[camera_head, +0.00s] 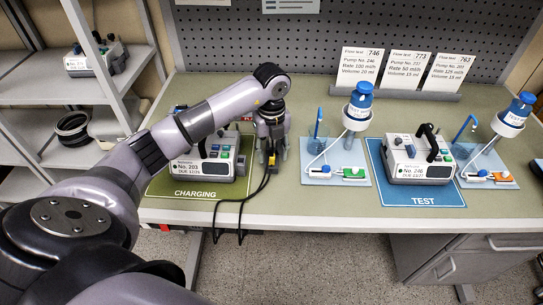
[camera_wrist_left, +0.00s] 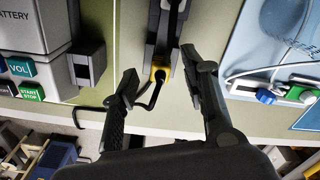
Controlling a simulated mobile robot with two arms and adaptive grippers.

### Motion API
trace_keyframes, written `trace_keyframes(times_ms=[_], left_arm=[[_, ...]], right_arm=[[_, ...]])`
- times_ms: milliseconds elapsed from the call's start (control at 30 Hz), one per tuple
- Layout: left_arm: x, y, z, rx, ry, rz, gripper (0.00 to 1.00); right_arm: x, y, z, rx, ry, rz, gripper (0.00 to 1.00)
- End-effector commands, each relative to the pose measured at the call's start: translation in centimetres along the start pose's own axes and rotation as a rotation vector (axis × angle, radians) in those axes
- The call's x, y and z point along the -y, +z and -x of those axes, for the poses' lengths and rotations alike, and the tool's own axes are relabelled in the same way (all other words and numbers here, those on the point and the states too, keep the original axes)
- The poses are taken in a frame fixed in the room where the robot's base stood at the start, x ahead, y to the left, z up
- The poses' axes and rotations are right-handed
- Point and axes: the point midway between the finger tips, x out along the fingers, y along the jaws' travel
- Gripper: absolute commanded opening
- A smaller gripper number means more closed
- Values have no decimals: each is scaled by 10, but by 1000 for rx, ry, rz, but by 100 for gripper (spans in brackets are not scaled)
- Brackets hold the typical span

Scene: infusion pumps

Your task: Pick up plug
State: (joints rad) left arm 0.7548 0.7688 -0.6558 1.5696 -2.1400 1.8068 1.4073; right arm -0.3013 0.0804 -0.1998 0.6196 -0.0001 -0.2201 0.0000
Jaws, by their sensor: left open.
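A black plug with a yellow part (camera_wrist_left: 160,75) shows in the left wrist view, with a dark cable near it. In the left wrist view my left gripper (camera_wrist_left: 160,82) is open, with one finger on each side of the plug and visible gaps between. The fingers do not appear closed on it. My right gripper cannot be made out.
Pump No. 203 (camera_head: 205,162) stands on the charging mat (camera_head: 190,189), left of the gripper. Dark cables (camera_head: 241,207) hang over the table's front edge. A light-blue tray (camera_head: 312,179) with a blue-capped bottle (camera_head: 358,103) stands close on the right. Pump No. 246 (camera_head: 415,160) is on the test mat (camera_head: 420,196).

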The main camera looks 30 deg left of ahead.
Motion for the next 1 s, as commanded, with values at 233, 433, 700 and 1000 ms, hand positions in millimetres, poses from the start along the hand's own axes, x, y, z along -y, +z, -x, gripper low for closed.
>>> trace_keyframes(times_ms=[233,433,700,1000], left_arm=[[0,0,-6,0,-1,0,41],[0,0,-6,0,0,0,31],[0,0,-6,0,0,0,13],[0,0,-6,0,0,0,0]], right_arm=[[-1,-1,1,-1,2,0,39],[-1,-1,1,-2,2,0,39],[-1,-2,1,-2,2,0,39],[-1,-2,1,-2,1,0,39]])
